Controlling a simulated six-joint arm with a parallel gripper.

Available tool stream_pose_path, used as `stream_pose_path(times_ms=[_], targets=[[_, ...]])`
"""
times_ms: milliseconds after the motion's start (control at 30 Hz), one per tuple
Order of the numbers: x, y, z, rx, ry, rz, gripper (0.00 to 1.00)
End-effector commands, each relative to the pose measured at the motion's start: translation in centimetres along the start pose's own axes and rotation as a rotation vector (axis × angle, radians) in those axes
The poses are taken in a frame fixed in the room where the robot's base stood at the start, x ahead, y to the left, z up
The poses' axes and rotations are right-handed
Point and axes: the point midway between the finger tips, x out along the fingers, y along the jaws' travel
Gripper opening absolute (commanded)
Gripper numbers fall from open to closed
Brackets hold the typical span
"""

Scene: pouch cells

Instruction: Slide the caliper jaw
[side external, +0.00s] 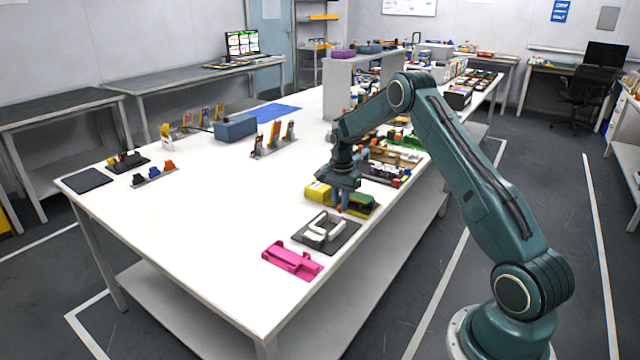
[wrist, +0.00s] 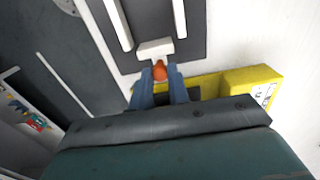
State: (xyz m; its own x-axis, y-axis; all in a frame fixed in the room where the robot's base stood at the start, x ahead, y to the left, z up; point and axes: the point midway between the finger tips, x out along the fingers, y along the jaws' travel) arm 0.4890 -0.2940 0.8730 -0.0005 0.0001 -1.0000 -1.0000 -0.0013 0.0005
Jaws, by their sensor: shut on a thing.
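My gripper (side external: 342,204) is low over the front right part of the white table. In the wrist view, its two blue fingers (wrist: 160,88) are shut on a small orange knob (wrist: 160,70). The knob also shows at the fingertips in the side view (side external: 340,209). The yellow body (side external: 318,192), with a white label, lies next to the fingers; it also shows in the wrist view (wrist: 250,87). A yellow bar runs from it behind the fingers. How the knob joins the caliper jaw is hidden. A white block (wrist: 155,48) sits just beyond the knob.
A dark plate (side external: 350,239) with a white U-shaped piece (side external: 324,228) lies in front of the gripper. A pink fixture (side external: 292,261) is near the front edge. A green piece (side external: 359,204) is close beside the fingers.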

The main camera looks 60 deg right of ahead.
Motion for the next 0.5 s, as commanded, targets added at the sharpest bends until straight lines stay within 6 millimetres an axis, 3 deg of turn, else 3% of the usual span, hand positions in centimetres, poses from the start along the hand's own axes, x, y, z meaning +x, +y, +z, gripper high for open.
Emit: stream_pose_path(times_ms=[300,500], targets=[[-0.1,0.0,2.8,-0.001,0.0,0.0,0.0],[-0.1,-0.1,3.0,0.0,0.0,-0.002,0.0]])
